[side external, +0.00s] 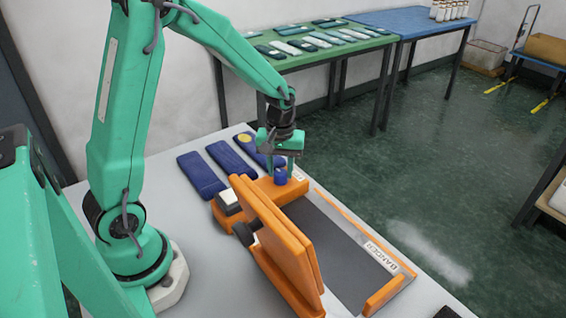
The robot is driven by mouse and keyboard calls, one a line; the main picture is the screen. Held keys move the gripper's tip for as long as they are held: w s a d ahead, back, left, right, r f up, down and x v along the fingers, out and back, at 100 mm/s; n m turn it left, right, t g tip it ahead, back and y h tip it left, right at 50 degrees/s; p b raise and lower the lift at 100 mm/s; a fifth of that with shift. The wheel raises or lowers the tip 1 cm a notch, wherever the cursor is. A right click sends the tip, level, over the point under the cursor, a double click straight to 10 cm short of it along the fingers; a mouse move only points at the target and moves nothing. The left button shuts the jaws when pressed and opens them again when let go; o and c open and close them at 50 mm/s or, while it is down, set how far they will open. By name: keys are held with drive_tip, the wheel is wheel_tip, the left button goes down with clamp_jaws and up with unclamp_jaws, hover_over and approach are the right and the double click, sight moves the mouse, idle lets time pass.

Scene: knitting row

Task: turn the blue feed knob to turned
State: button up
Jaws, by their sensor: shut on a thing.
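The blue feed knob (281,176) stands on top of the orange machine housing (262,190) at the machine's far end. My gripper (281,164) points down over the knob, with its fingers around the knob's upper part. It is shut on the knob. The fingers hide part of the knob, and any mark that would show its turn angle is too small to make out.
Tall orange plates (275,235) rise close in front of the knob. A dark bed (325,240) with an orange end stop (385,296) extends right. Several blue flat pieces (202,174) lie on the white table (180,232) behind. A green table (300,62) stands farther back.

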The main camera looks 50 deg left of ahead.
sight(280, 172)
drive_tip(key=shift+r+m, duration=0.1)
drive_tip(key=shift+m, duration=0.2)
drive_tip(key=o, duration=1)
drive_tip(key=shift+c, duration=0.2)
drive_tip(key=shift+r, duration=3.85)
drive_tip(key=shift+r, duration=0.1)
